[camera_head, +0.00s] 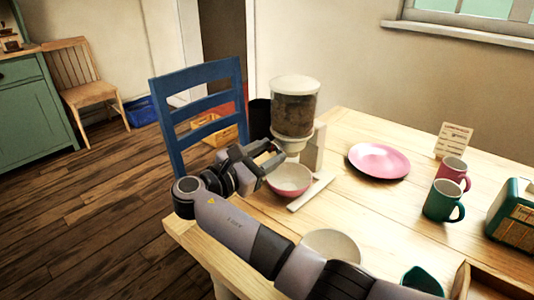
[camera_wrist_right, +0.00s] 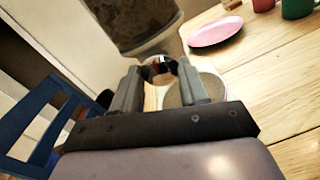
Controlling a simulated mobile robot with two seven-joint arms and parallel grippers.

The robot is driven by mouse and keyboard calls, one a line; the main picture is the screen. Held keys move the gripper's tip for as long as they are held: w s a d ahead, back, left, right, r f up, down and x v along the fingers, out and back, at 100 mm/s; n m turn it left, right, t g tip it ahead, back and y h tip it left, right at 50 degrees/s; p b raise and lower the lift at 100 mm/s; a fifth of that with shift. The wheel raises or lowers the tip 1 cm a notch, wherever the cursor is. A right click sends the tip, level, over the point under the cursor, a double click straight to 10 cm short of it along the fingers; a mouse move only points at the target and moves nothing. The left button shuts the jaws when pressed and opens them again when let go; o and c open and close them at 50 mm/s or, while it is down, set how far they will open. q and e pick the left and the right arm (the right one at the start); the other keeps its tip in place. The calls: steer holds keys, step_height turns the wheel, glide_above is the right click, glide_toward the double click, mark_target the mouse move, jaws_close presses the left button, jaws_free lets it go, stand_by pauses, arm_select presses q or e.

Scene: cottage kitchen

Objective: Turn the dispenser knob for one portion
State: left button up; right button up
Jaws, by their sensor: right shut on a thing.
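The dispenser (camera_head: 295,108) stands on the table, a clear canister of brown contents with a white lid and a white stand. A pink bowl (camera_head: 290,182) sits under its outlet. My right gripper (camera_head: 270,155) reaches the dispenser's front below the canister. In the right wrist view the gripper (camera_wrist_right: 163,80) is shut on the shiny dispenser knob (camera_wrist_right: 158,70), which lies between the fingertips. In the head view the fingers hide the knob. How far the knob is turned cannot be told. My left gripper is not in view.
A pink plate (camera_head: 379,160), a pink mug (camera_head: 453,172), a green mug (camera_head: 441,201) and a small card (camera_head: 453,140) stand to the right. A cream bowl (camera_head: 333,245) is close to my right forearm. A blue chair (camera_head: 166,116) stands behind the gripper.

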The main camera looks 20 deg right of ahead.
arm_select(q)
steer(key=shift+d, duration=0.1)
arm_select(e)
steer(key=shift+m, duration=1.6)
steer(key=o, duration=1.1)
steer(key=shift+c, duration=0.2)
